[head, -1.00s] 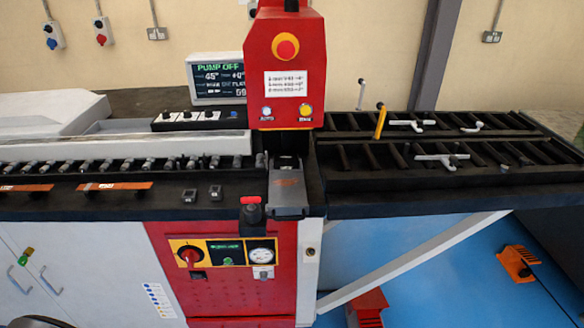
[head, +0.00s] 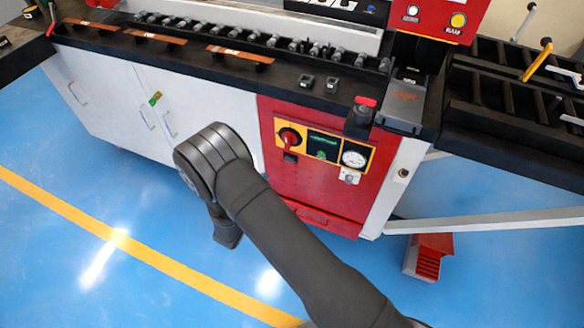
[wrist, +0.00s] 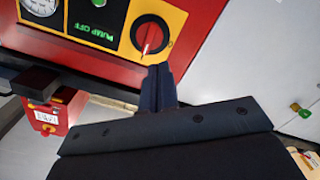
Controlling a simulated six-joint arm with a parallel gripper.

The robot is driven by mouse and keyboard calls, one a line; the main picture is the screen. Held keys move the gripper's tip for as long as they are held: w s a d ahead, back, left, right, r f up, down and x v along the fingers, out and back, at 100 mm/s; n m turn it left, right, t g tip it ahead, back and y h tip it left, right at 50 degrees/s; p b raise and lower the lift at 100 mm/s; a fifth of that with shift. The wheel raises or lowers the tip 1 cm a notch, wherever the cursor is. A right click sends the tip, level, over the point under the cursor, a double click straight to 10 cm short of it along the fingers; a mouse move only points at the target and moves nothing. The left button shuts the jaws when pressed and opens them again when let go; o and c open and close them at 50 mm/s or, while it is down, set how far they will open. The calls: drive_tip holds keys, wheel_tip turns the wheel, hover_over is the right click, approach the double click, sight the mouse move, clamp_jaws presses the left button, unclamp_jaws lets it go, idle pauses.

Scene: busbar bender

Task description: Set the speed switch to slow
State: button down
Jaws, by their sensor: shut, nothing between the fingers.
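A red rotary knob (head: 290,138) on a yellow plate sits on the red front panel (head: 318,185). No speed label is readable, so I cannot tell whether this is the speed switch. A smaller switch (head: 349,177) sits below the round gauge (head: 354,158), and a dark one (head: 291,157) below the knob. My gripper (wrist: 158,72) is shut and empty, its tips just short of the knob in the wrist picture; contact is not visible. The head view does not show its fingertips clearly.
A green display (head: 323,145) sits between knob and gauge; it reads "PUMP OFF" in the wrist view (wrist: 97,18). A red-topped lever (head: 362,112) stands on the bench edge above. White cabinet doors (head: 130,95) are to the left. The blue floor (head: 110,210) is open.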

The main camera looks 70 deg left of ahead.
drive_tip(key=w+d+f+n+g+y, duration=0.4)
drive_tip(key=w+f+n+g, duration=0.4)
drive_tip(key=n, duration=0.9)
drive_tip(key=shift+f+g+y, duration=0.3)
drive_tip(key=shift+f+y, duration=0.3)
drive_tip(key=shift+f, duration=0.65)
drive_tip(key=shift+a, duration=0.15)
approach(290, 160)
drive_tip(key=s+a, duration=0.2)
drive_tip(key=a, duration=0.2)
drive_tip(key=shift+w+a, duration=0.5)
drive_tip(key=shift+w, duration=0.25)
drive_tip(key=shift+w+a, duration=0.5)
drive_tip(key=shift+w, duration=0.25)
drive_tip(key=shift+w, duration=0.1)
